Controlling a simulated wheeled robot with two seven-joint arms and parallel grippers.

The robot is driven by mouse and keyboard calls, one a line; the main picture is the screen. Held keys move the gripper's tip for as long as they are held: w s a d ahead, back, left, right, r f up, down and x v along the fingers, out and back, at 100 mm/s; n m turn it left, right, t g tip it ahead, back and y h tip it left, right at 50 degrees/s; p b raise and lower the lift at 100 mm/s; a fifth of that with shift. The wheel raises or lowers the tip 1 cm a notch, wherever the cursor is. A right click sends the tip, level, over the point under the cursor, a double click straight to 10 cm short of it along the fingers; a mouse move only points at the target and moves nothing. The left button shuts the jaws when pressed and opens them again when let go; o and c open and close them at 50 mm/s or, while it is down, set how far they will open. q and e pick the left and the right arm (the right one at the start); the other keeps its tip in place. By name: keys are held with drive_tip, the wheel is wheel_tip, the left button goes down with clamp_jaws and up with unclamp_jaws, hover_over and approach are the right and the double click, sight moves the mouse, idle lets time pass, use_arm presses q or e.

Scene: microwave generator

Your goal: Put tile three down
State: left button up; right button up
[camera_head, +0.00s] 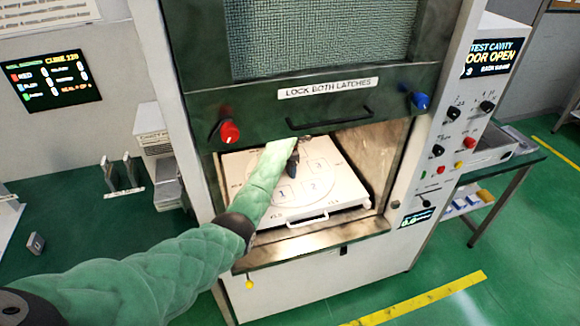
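My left arm comes in from the left in a green sleeve. It reaches through the open front of the cavity. My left gripper (293,183) is dark and sits low over the white tray (345,194), near its middle. I cannot tell whether its fingers are open or shut, or whether they hold a tile. The tray has a printed ring with numbered squares; 1 and 2 show in front of the gripper, and square 3 (319,168) is to its right. My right gripper is not in view.
The raised door (370,88) with its red knob (229,132) and blue knob (420,101) hangs above my arm. Cavity walls flank the tray. A small grey block (36,243) and upright pieces (108,172) stand on the left green table. The right panel reads "DOOR OPEN".

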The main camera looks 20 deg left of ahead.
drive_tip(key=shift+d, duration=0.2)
use_arm(q)
drive_tip(key=shift+r, duration=0.1)
drive_tip(key=shift+r, duration=0.3)
drive_tip(key=shift+r+b, duration=0.3)
drive_tip(key=shift+r, duration=0.05)
wheel_tip(320, 180, up, 5)
drive_tip(key=shift+f+b, duration=0.2)
drive_tip(key=shift+b, duration=0.8)
wheel_tip(320, 180, up, 5)
drive_tip(key=shift+r+b, duration=0.15)
drive_tip(key=shift+b, duration=0.75)
drive_tip(key=shift+r, duration=0.6)
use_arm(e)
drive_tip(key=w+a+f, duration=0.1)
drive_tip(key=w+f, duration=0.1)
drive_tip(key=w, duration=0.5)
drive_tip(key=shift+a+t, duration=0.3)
